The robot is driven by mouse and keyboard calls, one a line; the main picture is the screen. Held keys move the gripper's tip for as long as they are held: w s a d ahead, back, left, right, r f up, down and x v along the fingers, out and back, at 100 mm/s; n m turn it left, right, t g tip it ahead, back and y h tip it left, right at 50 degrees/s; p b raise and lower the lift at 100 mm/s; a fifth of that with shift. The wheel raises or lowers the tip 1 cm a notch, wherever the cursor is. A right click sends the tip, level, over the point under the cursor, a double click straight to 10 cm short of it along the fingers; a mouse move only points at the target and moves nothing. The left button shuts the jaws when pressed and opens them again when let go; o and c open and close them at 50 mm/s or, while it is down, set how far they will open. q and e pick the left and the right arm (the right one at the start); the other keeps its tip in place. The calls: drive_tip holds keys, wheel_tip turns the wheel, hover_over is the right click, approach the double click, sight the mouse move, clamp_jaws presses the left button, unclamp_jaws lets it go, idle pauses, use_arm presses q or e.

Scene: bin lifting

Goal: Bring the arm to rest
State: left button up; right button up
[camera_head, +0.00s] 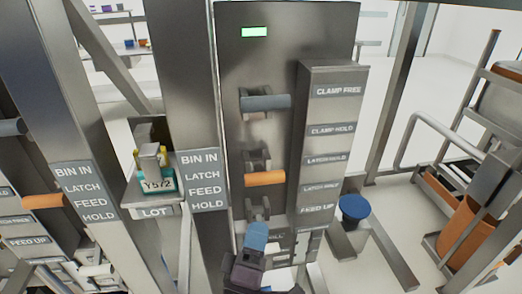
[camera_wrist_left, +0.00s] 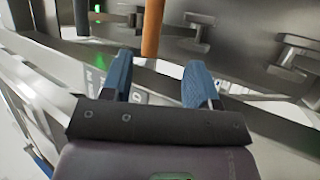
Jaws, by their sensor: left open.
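My left gripper (camera_head: 256,238) is low in the head view, in front of the lower part of a grey control panel (camera_head: 285,30). Its blue fingers are apart in the left wrist view (camera_wrist_left: 157,76), with nothing held between them. An orange lever handle (camera_head: 265,178) sticks out sideways from the panel, above the gripper. In the left wrist view an orange handle (camera_wrist_left: 152,28) shows beyond the gap between the fingers, apart from them. A grey lever handle (camera_head: 266,102) sits higher up. A third lever mount (camera_head: 257,208) is just above the fingers; its lower part is hidden.
A labelled side box (camera_head: 331,130) juts out right of the levers. A post (camera_head: 203,180) stands left, with a small shelf holding a teal lot box (camera_head: 160,181). A blue-topped round object (camera_head: 354,207) and a rack with orange bins (camera_head: 459,233) are at right.

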use_arm(q)
drive_tip(key=s+a+f+m+g+y, duration=0.1)
drive_tip(key=s+a+f+m+g, duration=0.4)
drive_tip(key=a+f+m+g, duration=0.55)
drive_tip(key=s+a+f+m+g+y, duration=0.2)
drive_tip(key=s+a+g+y, duration=0.55)
drive_tip(key=s+a, duration=0.7)
drive_tip(key=w+f+t+h, duration=0.1)
drive_tip(key=w+f+t, duration=0.5)
drive_tip(key=f, duration=0.4)
drive_tip(key=shift+w+a+f+t+h, duration=0.35)
drive_tip(key=shift+w+a+t, duration=0.1)
drive_tip(key=shift+w, duration=0.3)
drive_tip(key=shift+m, duration=0.25)
